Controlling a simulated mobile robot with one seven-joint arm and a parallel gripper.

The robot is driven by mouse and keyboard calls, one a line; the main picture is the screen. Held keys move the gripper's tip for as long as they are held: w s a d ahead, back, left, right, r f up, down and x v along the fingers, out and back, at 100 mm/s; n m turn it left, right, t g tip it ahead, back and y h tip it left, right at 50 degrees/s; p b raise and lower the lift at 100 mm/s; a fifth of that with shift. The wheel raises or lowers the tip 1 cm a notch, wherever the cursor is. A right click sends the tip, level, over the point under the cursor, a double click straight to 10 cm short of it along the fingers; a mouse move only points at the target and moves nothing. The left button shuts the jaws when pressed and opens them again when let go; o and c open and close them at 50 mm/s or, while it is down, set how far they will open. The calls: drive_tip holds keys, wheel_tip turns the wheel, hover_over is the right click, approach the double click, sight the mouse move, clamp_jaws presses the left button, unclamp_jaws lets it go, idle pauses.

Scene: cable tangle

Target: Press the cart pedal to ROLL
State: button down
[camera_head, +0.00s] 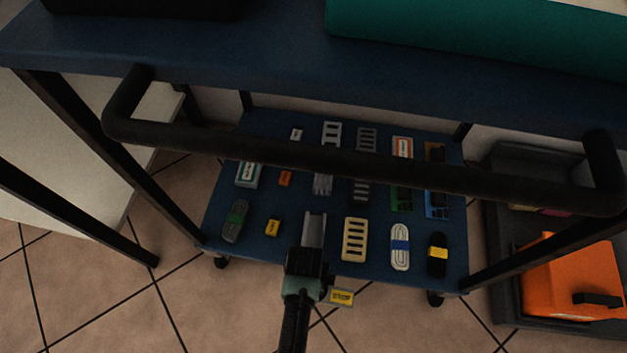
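The cart has a dark blue top (285,75), a black push handle (370,165) and a blue lower shelf (300,268). A small grey plate with a yellow label (342,297) sticks out just in front of the lower shelf's front edge. It looks like the pedal, and its label seems to read STOP, though it is small. My gripper (314,226) reaches in from the bottom, over the shelf's front edge, and its wrist covers the left part of the plate. Its grey end is seen from above, so its opening is unclear. I cannot tell whether it touches anything.
Several small parts and cable bundles lie on the lower shelf, including a cream slotted piece (355,240). Black casters (435,299) stand under the shelf. An orange case (575,280) sits in a grey tray at right. Tiled floor (230,320) lies clear in front.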

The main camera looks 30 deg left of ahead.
drive_tip(key=shift+f+b, duration=0.9)
drive_tip(key=shift+f, duration=0.45)
idle(0.8)
drive_tip(key=shift+r, duration=0.1)
wheel_tip(320, 180, up, 7)
drive_tip(key=p, duration=0.8)
idle(0.6)
